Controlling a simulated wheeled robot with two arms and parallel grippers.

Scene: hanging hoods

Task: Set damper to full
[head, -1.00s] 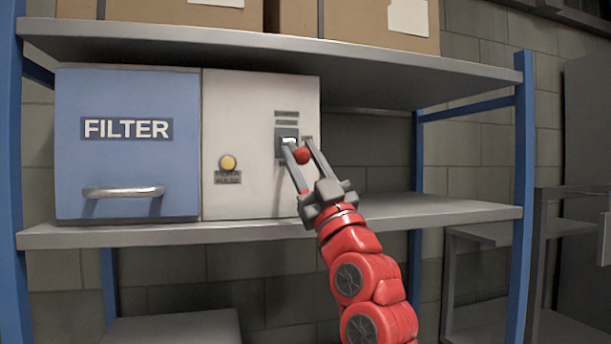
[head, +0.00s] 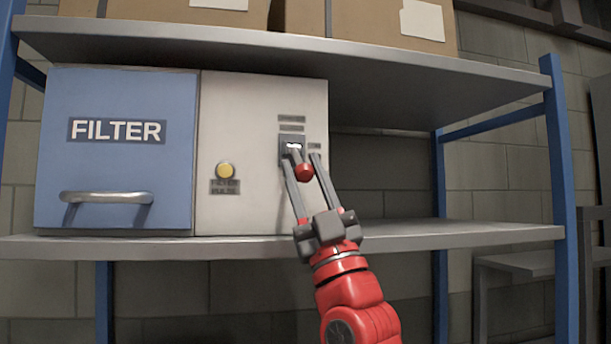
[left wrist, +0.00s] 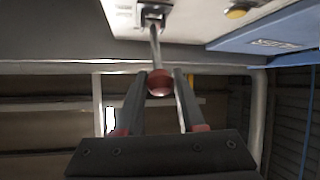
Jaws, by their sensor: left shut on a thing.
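The damper lever is a short rod with a red ball knob (head: 303,172). The knob sits below the slot in the head view. My left gripper (head: 301,160) has its two grey fingers on either side of the lever, shut on it near the knob. In the left wrist view the red knob (left wrist: 160,83) and its rod (left wrist: 155,45) show between the fingers. The exact contact is hard to see. My right gripper is out of view.
A blue FILTER door (head: 115,180) with a bar handle (head: 106,197) is left of the panel. A yellow button (head: 225,170) sits on the panel. The lower shelf (head: 450,232) runs beneath; boxes (head: 390,25) rest above. Shelf space right of the panel is empty.

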